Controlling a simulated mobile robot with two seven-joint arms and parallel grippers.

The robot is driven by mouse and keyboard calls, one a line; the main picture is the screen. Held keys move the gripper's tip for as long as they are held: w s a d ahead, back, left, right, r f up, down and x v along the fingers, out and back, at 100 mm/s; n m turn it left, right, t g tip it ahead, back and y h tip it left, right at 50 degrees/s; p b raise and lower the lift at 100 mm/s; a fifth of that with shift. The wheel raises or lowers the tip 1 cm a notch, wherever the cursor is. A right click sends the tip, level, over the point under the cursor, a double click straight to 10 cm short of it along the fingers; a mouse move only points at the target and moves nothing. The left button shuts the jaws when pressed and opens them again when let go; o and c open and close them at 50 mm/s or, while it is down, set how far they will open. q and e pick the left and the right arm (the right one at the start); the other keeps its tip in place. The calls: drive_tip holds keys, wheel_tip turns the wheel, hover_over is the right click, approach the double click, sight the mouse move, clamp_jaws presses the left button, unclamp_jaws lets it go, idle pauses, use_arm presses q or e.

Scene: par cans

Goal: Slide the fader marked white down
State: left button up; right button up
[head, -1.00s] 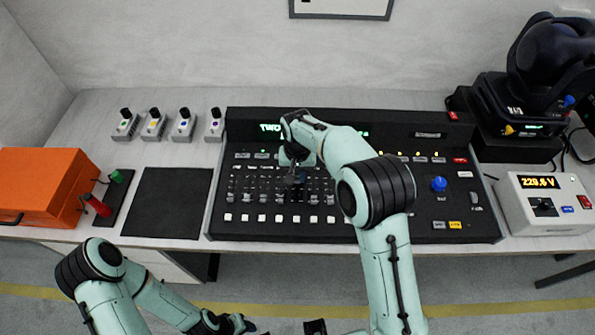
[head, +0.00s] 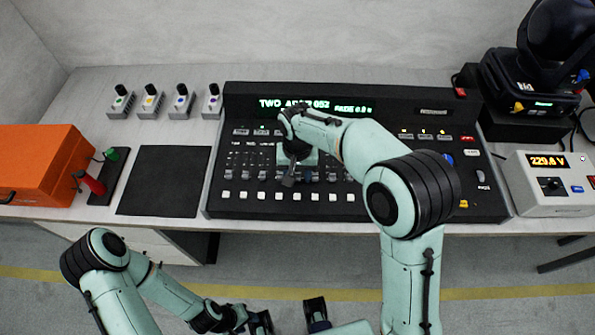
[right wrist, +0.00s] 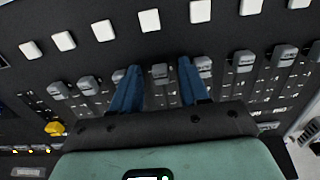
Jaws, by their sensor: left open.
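The fader console (head: 350,208) stands on the bench, with a row of grey fader caps above white buttons. My right gripper (head: 287,183) points down at the fader row in the head view, its own hand hiding part of it. In the right wrist view, its two blue fingers (right wrist: 158,82) are apart, with one grey fader cap (right wrist: 160,73) between them and a gap visible on each side. The fader labels are too small to read, so I cannot tell which is marked white. My left gripper (head: 290,317) is open and empty, low in front of the bench.
White buttons (right wrist: 150,20) lie in a row close to the fader caps, and neighbouring caps (right wrist: 204,66) are close beside the fingers. A black mat (head: 165,180), an orange case (head: 38,165) and a meter box (head: 545,190) flank the console. Several small switch boxes stand behind.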

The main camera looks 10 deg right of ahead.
sight(298, 177)
wheel_tip(298, 177, up, 13)
drive_tip(key=p, duration=0.1)
drive_tip(key=shift+r+p, duration=0.2)
drive_tip(key=shift+p, duration=0.2)
idle(0.5)
